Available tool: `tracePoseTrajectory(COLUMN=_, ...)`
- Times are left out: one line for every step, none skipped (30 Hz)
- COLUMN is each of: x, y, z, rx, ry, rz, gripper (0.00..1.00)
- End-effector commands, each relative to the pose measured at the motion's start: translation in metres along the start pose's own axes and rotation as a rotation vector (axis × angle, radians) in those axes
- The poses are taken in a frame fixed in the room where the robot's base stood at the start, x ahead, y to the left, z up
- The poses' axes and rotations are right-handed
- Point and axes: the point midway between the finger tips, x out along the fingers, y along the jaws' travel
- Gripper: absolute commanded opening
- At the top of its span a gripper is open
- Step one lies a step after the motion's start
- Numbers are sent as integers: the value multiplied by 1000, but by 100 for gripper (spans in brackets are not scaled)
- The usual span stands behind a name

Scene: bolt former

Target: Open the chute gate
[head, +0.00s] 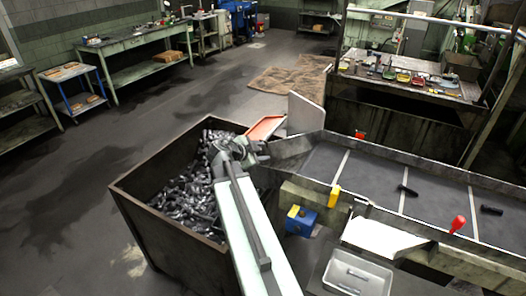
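The conveyor (375,180) runs in from the right, and its left end meets a grey chute (290,150) beside the bin. An upright pale panel (305,113) stands at the chute's far side, next to an orange-red plate with a light rim (265,127). I cannot tell which of these is the gate. My arm reaches up from the bottom edge. My gripper (240,150) is over the bin's right side, near the chute mouth. It is small and blends with the bolts behind it, so its fingers and any contact are unclear.
A dark steel bin (165,235) full of bolts (195,185) stands left of my arm. A yellow part (334,196), a red knob (458,224) and a blue box (300,222) are at the conveyor. A grey tray (358,275) sits at the bottom. Floor at left is clear.

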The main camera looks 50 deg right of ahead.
Motion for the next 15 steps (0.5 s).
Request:
tracePoseTrajectory(x=0, y=0, z=0, rx=0, ry=1, rz=0, gripper=46)
tracePoseTrajectory(x=0, y=0, z=0, rx=-1, ry=1, rz=0, gripper=46)
tracePoseTrajectory(x=0, y=0, z=0, rx=-1, ry=1, rz=0, gripper=46)
tracePoseTrajectory(x=0, y=0, z=0, rx=-1, ry=1, rz=0, gripper=46)
tracePoseTrajectory(x=0, y=0, z=-1, rx=-1, ry=2, rz=0, gripper=46)
tracePoseTrajectory(x=0, y=0, z=-1, rx=-1, ry=2, rz=0, gripper=46)
tracePoseTrajectory(x=0, y=0, z=-1, rx=-2, ry=2, rz=1, gripper=46)
tracePoseTrajectory(x=0, y=0, z=-1, rx=-2, ry=2, rz=1, gripper=46)
tracePoseTrajectory(x=-2, y=0, z=-1, rx=-2, ry=2, rz=0, gripper=46)
tracePoseTrajectory(x=-4, y=0, z=-2, rx=-2, ry=2, rz=0, gripper=46)
tracePoseTrajectory(x=-8, y=-1, z=-2, rx=-3, ry=1, rz=0, gripper=46)
tracePoseTrajectory(x=-14, y=-1, z=-3, rx=-3, ry=1, rz=0, gripper=46)
tracePoseTrajectory(x=-20, y=-2, z=-4, rx=-4, ry=1, rz=0, gripper=46)
tracePoseTrajectory(x=-27, y=-2, z=-4, rx=-4, ry=1, rz=-1, gripper=46)
tracePoseTrajectory(x=-36, y=-2, z=-4, rx=-4, ry=0, rz=-2, gripper=46)
